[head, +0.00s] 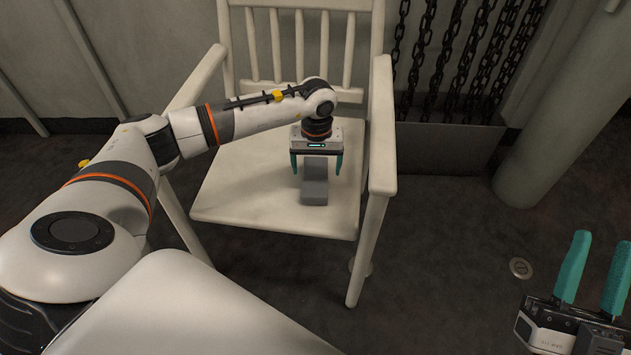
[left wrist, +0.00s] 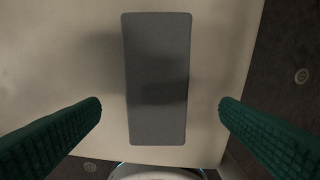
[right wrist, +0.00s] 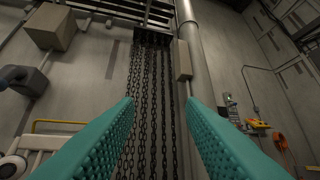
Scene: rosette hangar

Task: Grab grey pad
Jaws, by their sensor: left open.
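The grey pad (head: 314,188) is a small rectangular block lying on the seat of a white chair (head: 270,215). In the left wrist view the grey pad (left wrist: 158,75) fills the middle, lengthwise between the fingers. My left gripper (head: 316,170) is over the pad, open, with one green finger on each side. In the left wrist view my left gripper (left wrist: 160,110) shows clear gaps between both fingers and the pad. My right gripper (head: 596,270) is at the lower right, away from the chair, with its green fingers apart and nothing between them (right wrist: 165,110).
The chair has a slatted back (head: 300,45) behind the pad and armrests (head: 382,130) on both sides. Dark chains (head: 465,55) hang behind the chair to the right, near a thick pale column (head: 560,120).

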